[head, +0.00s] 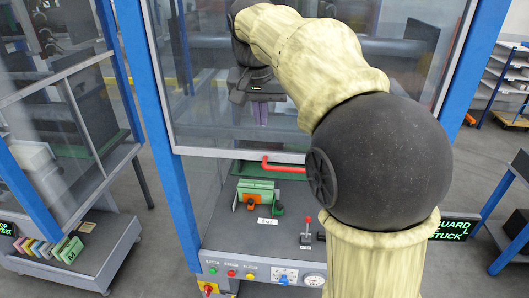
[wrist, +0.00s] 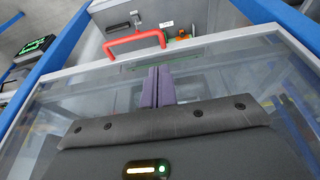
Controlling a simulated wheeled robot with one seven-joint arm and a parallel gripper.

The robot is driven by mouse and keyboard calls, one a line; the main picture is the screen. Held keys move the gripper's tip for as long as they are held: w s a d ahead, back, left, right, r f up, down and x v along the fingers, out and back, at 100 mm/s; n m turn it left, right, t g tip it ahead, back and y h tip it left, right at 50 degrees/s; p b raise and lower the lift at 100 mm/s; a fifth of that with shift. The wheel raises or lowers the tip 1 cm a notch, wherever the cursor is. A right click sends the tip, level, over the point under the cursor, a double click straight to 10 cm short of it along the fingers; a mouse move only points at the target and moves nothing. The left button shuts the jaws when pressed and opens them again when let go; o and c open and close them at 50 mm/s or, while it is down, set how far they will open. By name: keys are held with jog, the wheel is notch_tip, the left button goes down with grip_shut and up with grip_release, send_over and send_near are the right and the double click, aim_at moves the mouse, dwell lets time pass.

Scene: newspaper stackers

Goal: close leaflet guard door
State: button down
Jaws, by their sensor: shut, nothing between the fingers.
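The guard door (head: 215,151) is a clear panel in a grey frame between blue posts. Its lower edge sits above an open gap over the machine's front deck. A red handle (head: 283,168) is fixed at that lower edge. In the wrist view the panel frame (wrist: 230,42) crosses the picture and the red handle (wrist: 135,41) stands beyond the fingertips. My gripper (head: 262,120) has purple fingers shut together, empty, above and left of the handle in the head view. The fingers (wrist: 157,72) are apart from the handle. I cannot tell whether they touch the panel.
Below the gap are a green block (head: 256,190), a red-tipped lever (head: 307,230) and a control panel (head: 262,270) with buttons. A sign (head: 456,228) reading "GUARD STUCK" is partly hidden by my arm. A neighbouring machine (head: 95,245) stands at left; floor shows between.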

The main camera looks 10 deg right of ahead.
aim_at(265, 164)
jog(key=shift+f, duration=0.1)
jog(key=p+x, duration=0.1)
jog(key=x, duration=0.3)
jog(key=p+x, duration=0.1)
jog(key=x, duration=0.4)
jog(key=s+p+x, duration=0.1)
jog(key=x, duration=0.3)
jog(key=shift+w+f+p, duration=0.1)
jog(key=shift+f+p, duration=0.2)
jog(key=shift+f, duration=0.25)
